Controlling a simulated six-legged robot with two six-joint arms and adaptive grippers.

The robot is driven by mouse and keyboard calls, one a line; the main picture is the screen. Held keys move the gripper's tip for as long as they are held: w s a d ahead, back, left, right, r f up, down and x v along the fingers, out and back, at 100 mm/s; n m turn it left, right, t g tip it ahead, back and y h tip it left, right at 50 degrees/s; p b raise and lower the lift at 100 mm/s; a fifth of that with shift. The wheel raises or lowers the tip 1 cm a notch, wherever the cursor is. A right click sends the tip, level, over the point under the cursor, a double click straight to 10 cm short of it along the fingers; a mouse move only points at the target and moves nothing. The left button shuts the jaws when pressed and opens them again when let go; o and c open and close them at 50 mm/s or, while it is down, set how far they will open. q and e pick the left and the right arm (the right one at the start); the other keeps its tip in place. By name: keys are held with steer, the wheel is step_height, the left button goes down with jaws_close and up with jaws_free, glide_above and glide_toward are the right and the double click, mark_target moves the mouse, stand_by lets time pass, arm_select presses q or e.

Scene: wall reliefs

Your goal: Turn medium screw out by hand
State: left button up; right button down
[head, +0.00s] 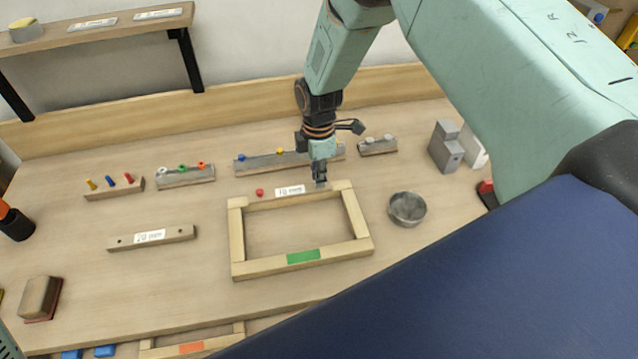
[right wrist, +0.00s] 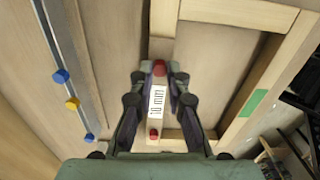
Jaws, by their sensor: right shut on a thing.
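A wooden strip with a white "10 mm" label (head: 290,190) runs along the back of a wooden frame. One red screw head (head: 260,192) stands free at the strip's left end; it also shows in the right wrist view (right wrist: 154,134). My right gripper (head: 320,183) points down at the strip's other end. In the right wrist view its fingertips (right wrist: 159,70) are closed around a second red screw head (right wrist: 159,66). The fingers hide that screw in the head view. How far its shank is in the wood cannot be seen. My left gripper is not in view.
The wooden frame (head: 303,271) has a green tag. A round metal bowl (head: 407,208) stands right of it. Behind is a rail with blue and yellow heads (head: 262,160). A "20 mm" bar (head: 152,238) lies left, with clear table around it. Grey blocks (head: 446,148) stand back right.

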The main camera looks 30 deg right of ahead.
steer(key=n, duration=0.4)
steer(key=shift+n+b, duration=0.3)
steer(key=shift+n, duration=0.3)
steer(key=n, duration=0.5)
steer(key=shift+b, duration=0.3)
steer(key=c, duration=1.5)
jaws_free()
steer(key=shift+c, duration=0.2)
